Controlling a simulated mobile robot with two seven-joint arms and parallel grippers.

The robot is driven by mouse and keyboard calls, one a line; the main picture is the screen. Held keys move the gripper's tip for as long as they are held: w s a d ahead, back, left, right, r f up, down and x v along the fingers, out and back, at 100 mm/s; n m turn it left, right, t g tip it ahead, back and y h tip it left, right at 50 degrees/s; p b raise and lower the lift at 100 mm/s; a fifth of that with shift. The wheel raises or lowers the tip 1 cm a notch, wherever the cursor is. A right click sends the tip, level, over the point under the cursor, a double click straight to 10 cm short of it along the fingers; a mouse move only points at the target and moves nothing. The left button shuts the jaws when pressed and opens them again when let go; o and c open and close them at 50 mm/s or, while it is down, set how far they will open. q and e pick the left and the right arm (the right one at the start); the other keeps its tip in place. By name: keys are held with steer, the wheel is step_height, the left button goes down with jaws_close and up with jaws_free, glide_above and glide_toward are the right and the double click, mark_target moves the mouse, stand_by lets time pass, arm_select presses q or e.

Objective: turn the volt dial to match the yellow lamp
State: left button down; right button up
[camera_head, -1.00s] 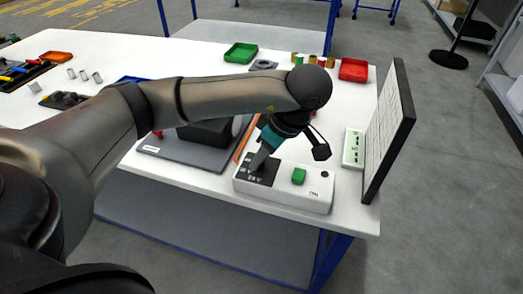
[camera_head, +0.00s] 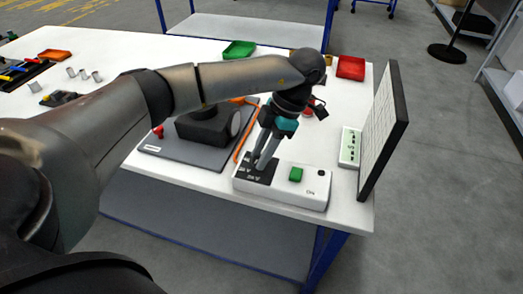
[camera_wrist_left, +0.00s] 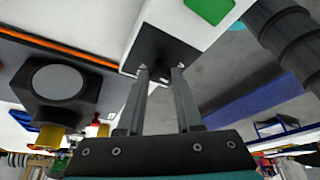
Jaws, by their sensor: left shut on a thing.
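A white control box (camera_head: 308,197) stands near the table's front edge, with a black panel (camera_head: 243,171) marked in volts at its left and a green button (camera_head: 296,174). My left gripper (camera_head: 260,165) points down at the black panel, fingers close together. In the left wrist view the fingertips (camera_wrist_left: 160,73) are at the black panel (camera_wrist_left: 165,45), around a small dark part that I take to be the volt dial, mostly hidden. The dial's pointing direction cannot be read. I cannot make out a lit yellow lamp. My right gripper is not in view.
A white upright board (camera_head: 384,130) stands to the right, beside a small pale green-marked panel (camera_head: 350,147). A dark block (camera_head: 205,127) on a grey plate (camera_head: 180,153) and an orange cable (camera_head: 240,150) lie left of the box. Red (camera_head: 351,67) and green (camera_head: 239,49) trays stand behind.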

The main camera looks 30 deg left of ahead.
arm_select(q)
steer(key=shift+w+n+h, duration=0.1)
steer(key=shift+n+h, duration=0.2)
steer(key=shift+n, duration=0.7)
steer(key=c, duration=0.6)
jaws_free()
steer(key=shift+a, duration=0.1)
steer(key=shift+r+p, duration=0.1)
steer(key=shift+p, duration=0.2)
steer(key=p+v, duration=0.1)
steer(key=v, duration=0.4)
steer(key=p+v, duration=0.1)
steer(key=v, duration=0.4)
steer(key=p+v, duration=0.1)
steer(key=v, duration=0.4)
steer(key=shift+w, duration=0.3)
steer(key=shift+g, duration=0.3)
